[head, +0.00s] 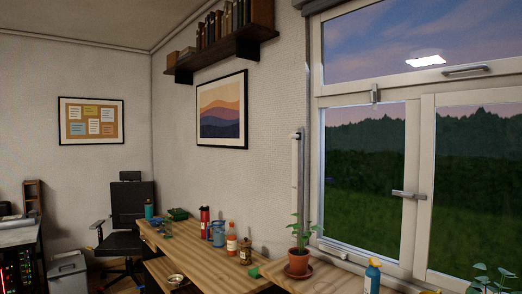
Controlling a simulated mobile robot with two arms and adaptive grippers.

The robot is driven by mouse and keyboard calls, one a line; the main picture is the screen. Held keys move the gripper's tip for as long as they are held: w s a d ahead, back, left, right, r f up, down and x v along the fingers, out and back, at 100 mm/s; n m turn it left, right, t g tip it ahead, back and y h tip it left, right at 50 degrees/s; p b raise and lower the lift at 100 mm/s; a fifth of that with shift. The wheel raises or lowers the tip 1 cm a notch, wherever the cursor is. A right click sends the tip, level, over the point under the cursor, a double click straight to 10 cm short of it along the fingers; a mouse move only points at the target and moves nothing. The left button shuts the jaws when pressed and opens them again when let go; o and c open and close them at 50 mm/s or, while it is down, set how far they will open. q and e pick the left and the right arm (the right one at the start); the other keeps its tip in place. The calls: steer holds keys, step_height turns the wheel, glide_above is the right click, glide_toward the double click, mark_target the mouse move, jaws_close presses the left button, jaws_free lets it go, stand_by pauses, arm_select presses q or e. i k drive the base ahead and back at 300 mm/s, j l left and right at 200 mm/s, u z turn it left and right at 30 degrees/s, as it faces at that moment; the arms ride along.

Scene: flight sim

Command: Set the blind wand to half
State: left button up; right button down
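The slim white upright piece left of the window, which looks like the blind wand (296,172), stands against the wall with a darker knob-like end (298,135) at its top. Its lower end is partly hidden behind the potted plant. A grey housing (318,6) at the window's top left corner may belong to the blind. No blind slats or fabric cover the visible glass. Neither of my grippers is in view.
The window (365,170) has handles on its frame. Below it, a wooden surface holds a potted plant (299,262) and a blue spray bottle (372,275). A wooden desk (190,250) with several bottles stands left, near a black chair (130,215) and grey bin (68,272).

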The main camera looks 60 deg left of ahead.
mark_target(298, 136)
steer(key=k+j+u, duration=0.15)
steer(key=j+u, duration=0.25)
steer(key=k+j+u, duration=0.1)
steer(key=j+u, duration=0.65)
steer(key=i+l+u, duration=0.15)
steer(key=i, duration=0.45)
